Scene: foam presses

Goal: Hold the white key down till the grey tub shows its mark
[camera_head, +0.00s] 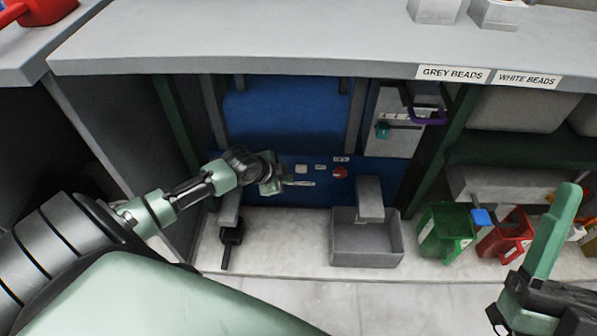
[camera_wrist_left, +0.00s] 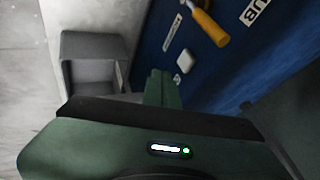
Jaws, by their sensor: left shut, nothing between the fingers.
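The white key (camera_head: 301,169) is a small pale square on the blue press panel; it also shows in the left wrist view (camera_wrist_left: 184,62). My left gripper (camera_head: 275,186) is shut and empty, just left of and below the key in the head view. In the left wrist view its fingers (camera_wrist_left: 160,86) are together near the panel, and a gap to the key shows. The grey tub (camera_head: 366,252) stands on the pale ledge under a grey block; I cannot make out a mark on it. My right gripper (camera_head: 550,245) is at the lower right, its opening unclear.
A red knob (camera_head: 340,172) sits right of the key. A yellow handle (camera_wrist_left: 210,28) is near the key in the left wrist view. A grey box with a teal knob (camera_head: 383,130) hangs at upper right. Green (camera_head: 444,232) and red bins stand right of the tub.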

